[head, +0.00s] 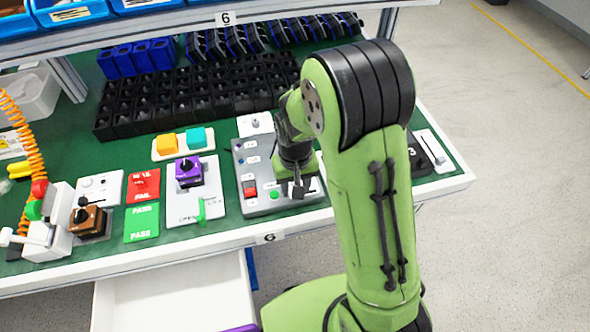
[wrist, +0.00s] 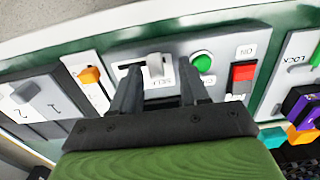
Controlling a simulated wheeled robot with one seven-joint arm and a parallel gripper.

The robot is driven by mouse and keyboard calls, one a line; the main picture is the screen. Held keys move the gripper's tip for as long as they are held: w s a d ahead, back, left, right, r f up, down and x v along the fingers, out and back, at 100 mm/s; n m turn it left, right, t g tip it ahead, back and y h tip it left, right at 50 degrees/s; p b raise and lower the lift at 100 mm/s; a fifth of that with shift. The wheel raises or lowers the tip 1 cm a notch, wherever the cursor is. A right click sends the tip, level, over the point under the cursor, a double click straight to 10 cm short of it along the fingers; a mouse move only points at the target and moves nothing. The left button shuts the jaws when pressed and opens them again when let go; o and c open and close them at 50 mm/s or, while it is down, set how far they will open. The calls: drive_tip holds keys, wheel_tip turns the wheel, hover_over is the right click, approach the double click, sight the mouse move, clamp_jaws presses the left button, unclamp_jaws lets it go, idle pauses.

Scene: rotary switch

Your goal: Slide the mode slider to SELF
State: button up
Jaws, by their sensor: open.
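The grey control panel (head: 262,207) stands near the front edge of the green bench, and my arm reaches down over its right part. In the wrist view, the panel (wrist: 222,43) carries a slider with a pale knob (wrist: 156,66) in a dark slot. A white label beside the knob appears upside down and is hard to read. My gripper (wrist: 158,78) is open, with one dark finger on each side of the knob. I cannot tell whether either finger touches it. In the head view my gripper (head: 299,188) largely hides the slider.
A green button (wrist: 202,62) and a red rocker switch (wrist: 242,77) sit on the same panel, close to one finger. A purple-knobbed module (head: 189,172) stands to the left. Another slider plate (head: 432,152) lies right of my arm. Black bins (head: 190,97) fill the back.

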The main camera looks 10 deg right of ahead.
wheel_tip(320, 180, up, 15)
drive_tip(key=p, duration=0.4)
drive_tip(key=shift+f, duration=0.15)
drive_tip(key=s+d+r+t+p, duration=0.1)
drive_tip(key=s+d+r+t, duration=0.1)
drive_tip(key=s+r, duration=0.4)
drive_tip(key=s+d+r+t, duration=0.2)
drive_tip(key=s+r, duration=0.3)
drive_tip(key=s, duration=0.6)
drive_tip(key=shift+s+d+r+t+p, duration=0.2)
drive_tip(key=shift+s+r+t+p, duration=0.15)
drive_tip(key=shift+t, duration=0.45)
drive_tip(key=shift+w, duration=0.1)
idle(1.9)
